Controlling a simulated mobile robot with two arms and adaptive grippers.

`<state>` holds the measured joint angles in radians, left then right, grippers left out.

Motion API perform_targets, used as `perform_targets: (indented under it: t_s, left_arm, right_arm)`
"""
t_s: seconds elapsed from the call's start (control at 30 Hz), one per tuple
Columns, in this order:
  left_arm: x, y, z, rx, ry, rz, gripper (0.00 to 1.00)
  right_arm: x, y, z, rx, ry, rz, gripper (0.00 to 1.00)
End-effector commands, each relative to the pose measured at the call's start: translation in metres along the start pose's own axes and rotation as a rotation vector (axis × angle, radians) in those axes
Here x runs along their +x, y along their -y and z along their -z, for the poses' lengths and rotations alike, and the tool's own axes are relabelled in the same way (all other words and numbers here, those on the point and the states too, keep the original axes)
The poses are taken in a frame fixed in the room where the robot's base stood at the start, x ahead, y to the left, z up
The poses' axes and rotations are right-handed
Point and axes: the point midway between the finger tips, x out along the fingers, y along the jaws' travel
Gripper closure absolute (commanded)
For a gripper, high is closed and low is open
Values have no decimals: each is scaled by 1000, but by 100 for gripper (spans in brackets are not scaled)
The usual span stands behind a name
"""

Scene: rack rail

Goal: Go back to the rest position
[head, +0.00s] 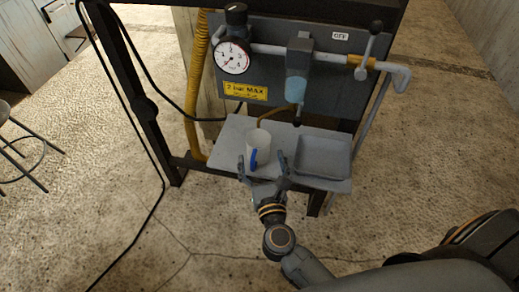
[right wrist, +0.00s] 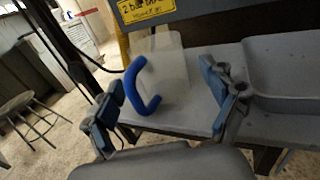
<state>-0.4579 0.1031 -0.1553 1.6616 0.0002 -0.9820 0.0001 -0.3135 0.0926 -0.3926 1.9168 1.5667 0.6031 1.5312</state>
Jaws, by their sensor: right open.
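My right gripper (head: 263,170) is open at the front edge of a small grey shelf. Its two fingers also show spread in the right wrist view (right wrist: 165,108). A whitish cup (head: 258,143) with a blue handle stands upright on the shelf just beyond the fingers. In the right wrist view the blue handle (right wrist: 137,88) faces me, between the fingers in the picture and apart from them. The cup body (right wrist: 165,70) shows pale behind the handle. My left gripper is not in view.
The shelf (head: 228,140) carries a grey tray (head: 322,157) right of the cup. Above are a pressure gauge (head: 232,57), a pipe with a lever valve (head: 368,50) and a blue-grey filter (head: 297,85). A dark frame post stands left. A stool (head: 20,150) is at far left.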

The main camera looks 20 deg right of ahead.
Motion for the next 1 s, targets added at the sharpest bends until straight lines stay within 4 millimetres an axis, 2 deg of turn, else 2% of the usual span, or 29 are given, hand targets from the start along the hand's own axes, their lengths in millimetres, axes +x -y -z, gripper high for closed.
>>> perform_targets:
  t_s: [0.1, 0.33, 0.5, 0.77, 0.87, 0.97, 1.0]
  left_arm:
    - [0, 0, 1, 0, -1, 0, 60]
    - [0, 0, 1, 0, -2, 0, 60]
    - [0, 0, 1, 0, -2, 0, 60]
    - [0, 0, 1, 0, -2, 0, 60]
    - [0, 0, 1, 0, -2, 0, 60]
    - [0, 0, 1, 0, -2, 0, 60]
    - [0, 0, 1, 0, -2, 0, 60]
  right_arm:
    - [-28, 0, 1, 0, -4, -2, 15]
    - [-69, 0, 1, 0, -3, -1, 15]
    - [-82, 0, 0, 1, 0, -1, 15]
    - [-82, -4, 0, -38, 8, -20, 15]
    - [-80, -17, 3, -203, 36, -98, 15]
    - [-79, -43, 16, -525, 88, -245, 15]
    - [-81, -55, 26, -686, 113, -319, 15]
